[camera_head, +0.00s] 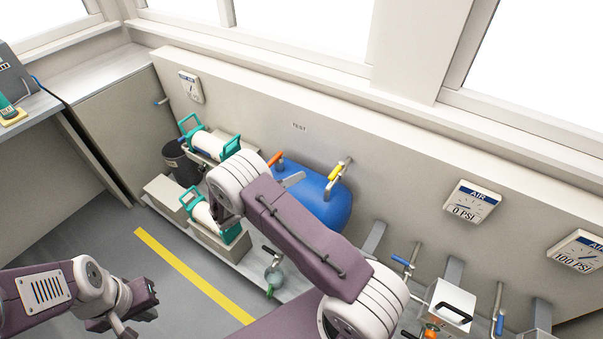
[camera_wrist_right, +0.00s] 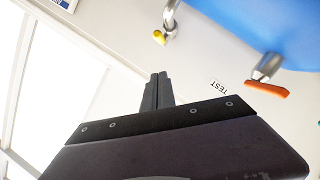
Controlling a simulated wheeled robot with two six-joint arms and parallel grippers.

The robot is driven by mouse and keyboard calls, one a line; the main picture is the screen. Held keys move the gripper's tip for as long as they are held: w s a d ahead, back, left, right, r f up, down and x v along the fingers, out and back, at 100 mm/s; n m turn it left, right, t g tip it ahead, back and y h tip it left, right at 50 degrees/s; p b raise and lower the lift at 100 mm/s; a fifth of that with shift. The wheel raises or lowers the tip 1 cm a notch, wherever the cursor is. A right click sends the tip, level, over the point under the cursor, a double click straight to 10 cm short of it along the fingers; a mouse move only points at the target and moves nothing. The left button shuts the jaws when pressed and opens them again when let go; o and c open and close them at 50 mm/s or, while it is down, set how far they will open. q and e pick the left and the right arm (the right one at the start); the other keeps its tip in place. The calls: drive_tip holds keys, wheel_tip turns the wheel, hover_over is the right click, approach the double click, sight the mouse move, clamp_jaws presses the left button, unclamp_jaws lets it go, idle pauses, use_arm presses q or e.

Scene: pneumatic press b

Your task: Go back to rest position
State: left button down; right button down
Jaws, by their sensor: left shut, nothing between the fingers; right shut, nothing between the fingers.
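My left arm comes in at the lower left of the head view, above the grey floor. Its gripper (camera_head: 146,298) is small and partly cut by the wrist links; it is shut and empty. My right arm crosses the middle of the head view, in front of the press bench, and its gripper is hidden there. In the right wrist view the right gripper (camera_wrist_right: 158,85) is shut, with its dark fingers together and nothing between them. The wall with the TEST label (camera_wrist_right: 218,87) lies beyond its fingertips.
A blue tank (camera_head: 326,200) stands behind my right arm, with an orange-handled valve (camera_wrist_right: 266,89) and a yellow-handled valve (camera_head: 336,173). A valve box (camera_head: 452,303) is at lower right. The floor (camera_head: 95,238) at left is clear.

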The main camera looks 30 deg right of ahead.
drive_tip(key=s+d+r+m+g+y+p, duration=0.1)
drive_tip(key=s+d+r+m+g+p, duration=0.15)
drive_tip(key=r, duration=0.45)
drive_tip(key=s+d+r+m+g+p, duration=0.1)
drive_tip(key=d+r+m, duration=0.15)
drive_tip(key=r, duration=0.45)
drive_tip(key=s+a+g+y+p, duration=0.1)
drive_tip(key=s+g+y+p, duration=0.1)
drive_tip(key=s+y, duration=0.65)
drive_tip(key=s+a+f+n+t+y, duration=0.2)
drive_tip(key=s+a+f+n+y, duration=0.1)
drive_tip(key=a+n, duration=0.2)
drive_tip(key=s+a+f+n+t+y, duration=0.1)
drive_tip(key=s+a+f+n+y, duration=0.2)
drive_tip(key=a+n, duration=0.3)
drive_tip(key=s+a, duration=0.1)
drive_tip(key=a, duration=0.3)
drive_tip(key=shift+a+t+y, duration=0.15)
drive_tip(key=shift+t+y, duration=0.2)
